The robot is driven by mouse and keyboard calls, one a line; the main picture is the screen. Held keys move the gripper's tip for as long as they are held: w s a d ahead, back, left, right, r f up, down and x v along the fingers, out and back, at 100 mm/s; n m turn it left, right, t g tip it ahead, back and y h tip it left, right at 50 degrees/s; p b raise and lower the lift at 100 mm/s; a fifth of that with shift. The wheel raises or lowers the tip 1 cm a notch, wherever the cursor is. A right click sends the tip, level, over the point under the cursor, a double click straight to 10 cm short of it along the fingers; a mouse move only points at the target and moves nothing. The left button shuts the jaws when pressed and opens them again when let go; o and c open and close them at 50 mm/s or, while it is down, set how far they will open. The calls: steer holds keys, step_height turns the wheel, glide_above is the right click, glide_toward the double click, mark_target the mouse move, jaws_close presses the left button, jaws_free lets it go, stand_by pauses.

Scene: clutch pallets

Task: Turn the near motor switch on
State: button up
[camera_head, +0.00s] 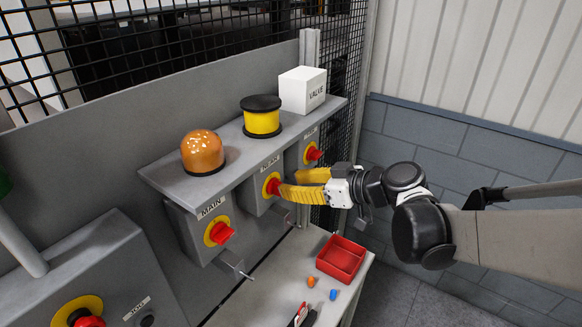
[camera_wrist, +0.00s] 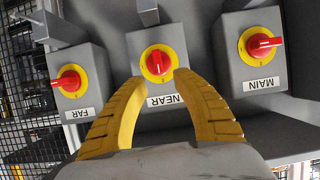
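The near motor switch (camera_head: 271,185) is a red knob on a yellow disc on the middle grey box, labelled NEAR. In the wrist view, which shows the labels upside down, this near switch (camera_wrist: 158,62) has its red handle standing along the picture's vertical. My gripper (camera_head: 287,185) has yellow fingers and is open in front of the NEAR box. In the wrist view my gripper's (camera_wrist: 160,77) fingertips lie at either side of the disc's lower edge, with nothing held between them. I cannot tell whether they touch the switch.
The MAIN switch (camera_wrist: 261,44) and FAR switch (camera_wrist: 70,82) flank it, both handles sideways. A shelf (camera_head: 232,148) above carries an orange beacon (camera_head: 203,152), a yellow-black drum (camera_head: 262,118) and a white VALVE box (camera_head: 302,90). A red tray (camera_head: 342,258) stands on the bench below.

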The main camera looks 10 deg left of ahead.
mark_target(280, 183)
steer(key=x, duration=0.5)
steer(key=shift+w, duration=0.1)
jaws_close()
